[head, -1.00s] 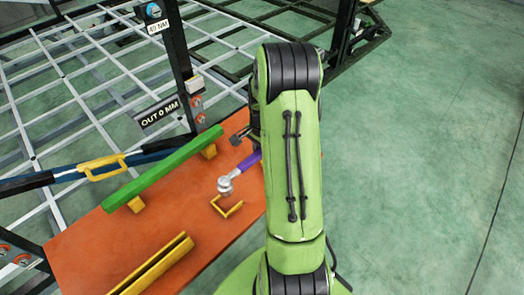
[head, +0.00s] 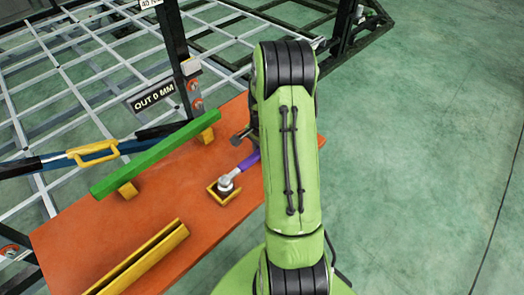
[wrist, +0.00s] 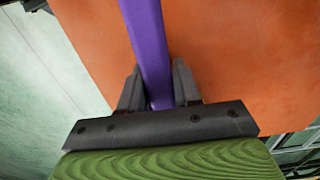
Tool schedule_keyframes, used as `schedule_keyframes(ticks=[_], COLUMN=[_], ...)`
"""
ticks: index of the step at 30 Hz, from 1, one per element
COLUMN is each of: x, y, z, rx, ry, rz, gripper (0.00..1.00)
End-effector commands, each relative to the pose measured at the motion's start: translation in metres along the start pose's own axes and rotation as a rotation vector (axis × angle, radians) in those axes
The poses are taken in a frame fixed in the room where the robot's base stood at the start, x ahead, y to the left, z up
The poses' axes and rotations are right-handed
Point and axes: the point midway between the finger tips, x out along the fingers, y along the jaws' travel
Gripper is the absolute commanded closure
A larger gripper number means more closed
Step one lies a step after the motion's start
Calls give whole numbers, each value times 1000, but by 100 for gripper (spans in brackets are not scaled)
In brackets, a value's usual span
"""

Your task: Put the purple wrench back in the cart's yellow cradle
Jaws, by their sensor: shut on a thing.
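The purple wrench (head: 250,160) is angled over the orange cart top, its silver head (head: 226,184) toward the lower left. The head appears within the outline of the small yellow cradle (head: 228,202); whether it rests in it or hovers just above, I cannot tell. My gripper (wrist: 157,88) is shut on the purple handle, which runs up between its two dark fingers in the wrist view (wrist: 146,35). In the head view my green arm hides most of the gripper and the handle's far end. The wrist view does not show the wrench head or cradle.
The orange cart top (head: 165,190) also carries a green bar (head: 160,152) on yellow supports and a yellow channel (head: 140,262) at the front. Green floor is open at right.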

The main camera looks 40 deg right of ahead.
Motion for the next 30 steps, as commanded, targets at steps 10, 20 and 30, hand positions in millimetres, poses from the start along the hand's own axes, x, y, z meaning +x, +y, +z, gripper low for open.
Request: schedule_keyframes(ticks=[10,20,30], x=[-1,-1,-1], y=[0,0,0], z=[0,0,0], rx=[0,0,0], ry=[2,1,0], rz=[-1,-1,-1], gripper=[100,100,38])
